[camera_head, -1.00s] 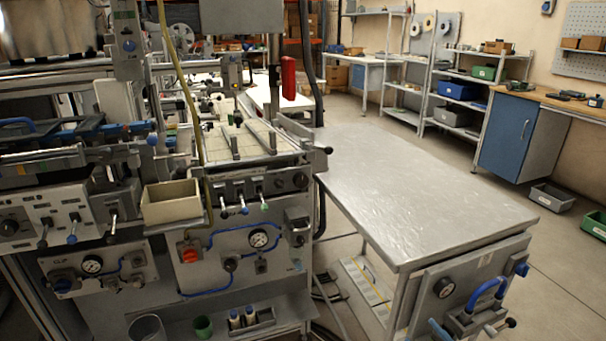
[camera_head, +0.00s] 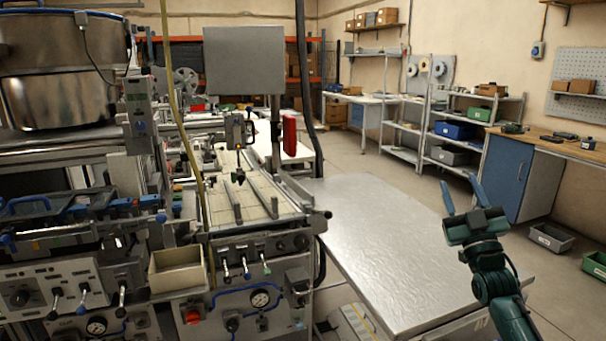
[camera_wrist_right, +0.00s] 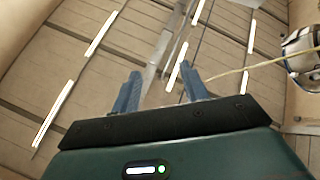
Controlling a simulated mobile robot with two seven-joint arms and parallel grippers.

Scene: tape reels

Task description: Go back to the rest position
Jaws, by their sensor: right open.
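My right gripper (camera_head: 460,196) is raised at the right of the head view, in front of the metal table's right edge. Its two blue fingers stand apart and point up, with nothing between them. The right wrist view shows the same fingers (camera_wrist_right: 162,92) spread and empty, facing a ceiling with several bright strip lights. My left gripper is in neither view.
The bare metal table (camera_head: 385,245) lies in the middle. A machine with levers, gauges and a beige bin (camera_head: 177,280) fills the left. A blue cabinet (camera_head: 508,175) and shelves stand behind right. Grey (camera_head: 552,237) and green (camera_head: 596,264) bins sit on the floor.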

